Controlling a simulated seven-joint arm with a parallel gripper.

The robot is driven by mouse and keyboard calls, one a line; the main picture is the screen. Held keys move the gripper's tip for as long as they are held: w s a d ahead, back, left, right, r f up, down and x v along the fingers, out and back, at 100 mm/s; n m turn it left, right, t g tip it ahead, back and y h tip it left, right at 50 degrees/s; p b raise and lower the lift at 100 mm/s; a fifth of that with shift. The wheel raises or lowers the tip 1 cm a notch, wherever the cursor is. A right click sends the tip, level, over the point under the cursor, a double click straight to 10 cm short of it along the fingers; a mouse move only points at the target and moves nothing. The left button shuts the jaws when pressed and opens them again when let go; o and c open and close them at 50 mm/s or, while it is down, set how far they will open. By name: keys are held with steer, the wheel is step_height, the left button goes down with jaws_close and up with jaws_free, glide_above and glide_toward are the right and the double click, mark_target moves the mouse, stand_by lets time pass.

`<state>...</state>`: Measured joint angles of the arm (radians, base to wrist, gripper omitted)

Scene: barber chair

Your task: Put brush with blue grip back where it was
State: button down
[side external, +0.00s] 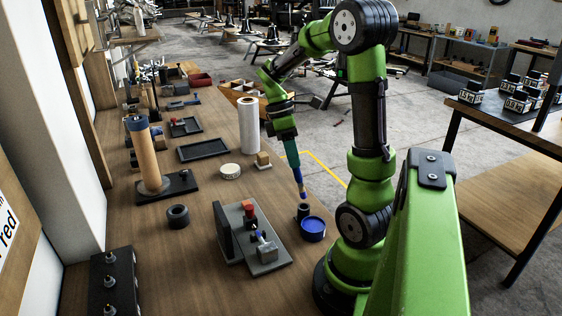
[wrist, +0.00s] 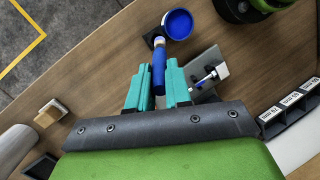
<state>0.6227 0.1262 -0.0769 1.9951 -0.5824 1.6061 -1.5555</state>
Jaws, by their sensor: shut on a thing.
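My gripper (side external: 291,158), with teal fingers, is shut on the brush with blue grip (side external: 299,181) and holds it nearly upright, tip down. In the wrist view the blue grip (wrist: 159,70) stands between the two teal fingers (wrist: 158,90). The brush's lower end is at a small dark holder (side external: 303,210). I cannot tell whether it is inside the holder or just above it. A round pot of blue paint (side external: 313,231) stands right beside the holder, and it also shows in the wrist view (wrist: 178,23).
A grey fixture (side external: 277,265) with a red knob and a small blue-and-white piece (side external: 262,238) stands left of the pot. A black ring (side external: 178,216), a white roll (side external: 249,125) and a small wooden block (side external: 263,159) stand on the bench. Bare wood lies in front.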

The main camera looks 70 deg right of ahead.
mark_target(298, 175)
steer(key=shift+f, duration=1.65)
steer(key=shift+f, duration=0.5)
steer(key=c, duration=1.1)
jaws_free()
steer(key=shift+o, duration=0.2)
steer(key=shift+r, duration=0.1)
